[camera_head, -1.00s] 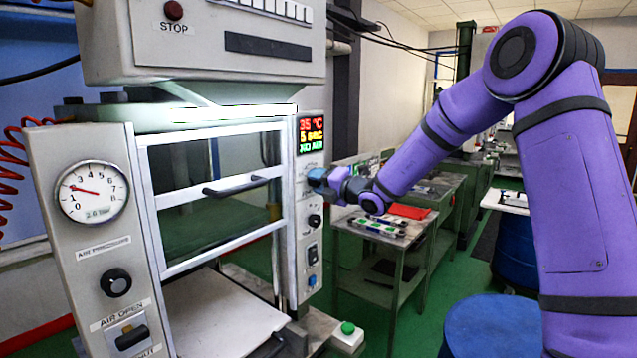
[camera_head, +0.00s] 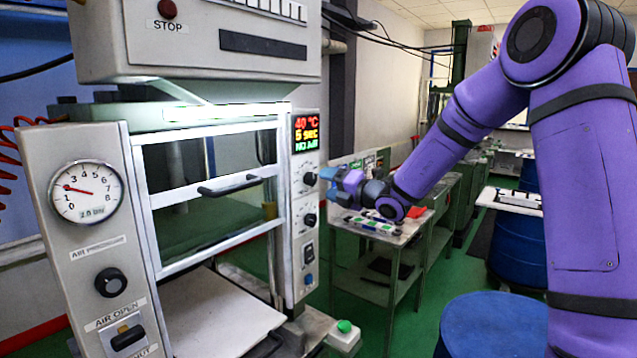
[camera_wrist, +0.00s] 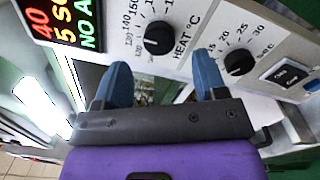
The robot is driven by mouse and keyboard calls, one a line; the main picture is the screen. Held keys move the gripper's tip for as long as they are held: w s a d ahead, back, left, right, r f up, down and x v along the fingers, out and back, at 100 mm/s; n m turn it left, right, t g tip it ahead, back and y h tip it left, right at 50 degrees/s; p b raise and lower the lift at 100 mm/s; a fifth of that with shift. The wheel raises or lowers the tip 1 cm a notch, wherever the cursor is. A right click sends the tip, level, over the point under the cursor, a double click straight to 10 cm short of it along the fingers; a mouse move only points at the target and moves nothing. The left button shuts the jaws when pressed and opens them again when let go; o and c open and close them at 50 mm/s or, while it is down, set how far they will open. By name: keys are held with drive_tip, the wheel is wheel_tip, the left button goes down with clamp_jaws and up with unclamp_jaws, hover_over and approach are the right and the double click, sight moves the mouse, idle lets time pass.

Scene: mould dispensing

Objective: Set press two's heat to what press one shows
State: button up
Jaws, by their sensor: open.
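The press in front of me has a display (camera_head: 306,132) on its right post. It reads 40 °C in red, 5 sec in yellow and a green "NO AIR" line; the wrist view shows the display (camera_wrist: 66,22) too. The black heat knob (camera_wrist: 158,38), labelled HEAT °C, sits beside the display, with the upper knob (camera_head: 310,179) showing in the head view. My gripper (camera_wrist: 165,82) is open with blue fingers, empty and apart from the knob, which lies ahead between the fingertips. I cannot tell which press number this is.
A second black knob (camera_wrist: 239,62) marked in seconds is close to the right finger. A press door handle (camera_head: 232,186), a pressure gauge (camera_head: 86,192) and a green button (camera_head: 344,327) are nearby. A work table (camera_head: 388,262) stands behind my gripper.

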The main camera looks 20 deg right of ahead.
drive_tip(key=shift+v, duration=2.65)
